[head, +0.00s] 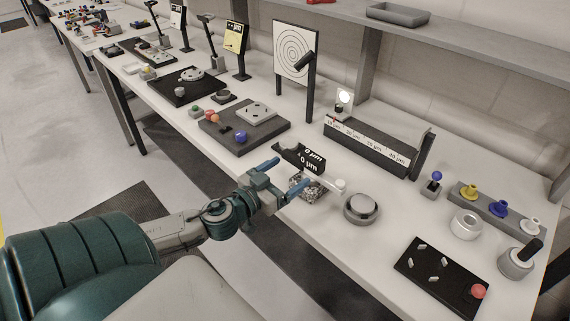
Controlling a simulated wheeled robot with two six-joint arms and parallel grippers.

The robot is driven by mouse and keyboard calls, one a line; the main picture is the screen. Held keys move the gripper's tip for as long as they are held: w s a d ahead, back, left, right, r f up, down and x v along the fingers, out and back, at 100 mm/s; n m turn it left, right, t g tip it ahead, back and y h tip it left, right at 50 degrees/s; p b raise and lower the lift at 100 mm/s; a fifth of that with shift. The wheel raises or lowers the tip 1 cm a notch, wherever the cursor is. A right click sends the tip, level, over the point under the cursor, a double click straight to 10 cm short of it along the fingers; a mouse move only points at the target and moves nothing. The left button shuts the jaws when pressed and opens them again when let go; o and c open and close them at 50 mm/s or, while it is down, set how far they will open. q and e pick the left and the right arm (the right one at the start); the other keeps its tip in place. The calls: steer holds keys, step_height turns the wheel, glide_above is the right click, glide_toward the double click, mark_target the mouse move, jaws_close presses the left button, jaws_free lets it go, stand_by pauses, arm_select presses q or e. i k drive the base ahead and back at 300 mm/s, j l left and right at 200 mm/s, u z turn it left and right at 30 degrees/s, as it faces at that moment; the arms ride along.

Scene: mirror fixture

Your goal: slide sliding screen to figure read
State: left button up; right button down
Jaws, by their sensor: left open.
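A long dark rail (370,149) with a white scale strip marked in µm lies towards the back of the bench. A thin dark upright plate (422,155), which looks like the sliding screen, stands at the rail's right end. A black readout block (300,157) in front of the rail shows "0 µm" on two faces. My left gripper (288,175) has blue fingers spread apart with nothing between them. It is at the bench's front edge, just in front of the readout and well left of the upright plate. My right gripper is out of view.
A round metal knob (361,208) and a small white cylinder (340,186) are right of my gripper. A grey block with coloured knobs (500,209) and a black plate with a red button (432,275) stand further right. A ring-target panel (294,50) stands behind.

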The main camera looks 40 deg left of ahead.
mark_target(343, 109)
steer(key=i+j, duration=0.2)
steer(key=j, duration=0.2)
steer(key=i+j, duration=0.2)
steer(key=j, duration=0.15)
steer(key=i+j, duration=0.2)
steer(key=j, duration=0.2)
steer(key=i+j+z, duration=0.1)
steer(key=j, duration=0.3)
steer(key=i, duration=0.05)
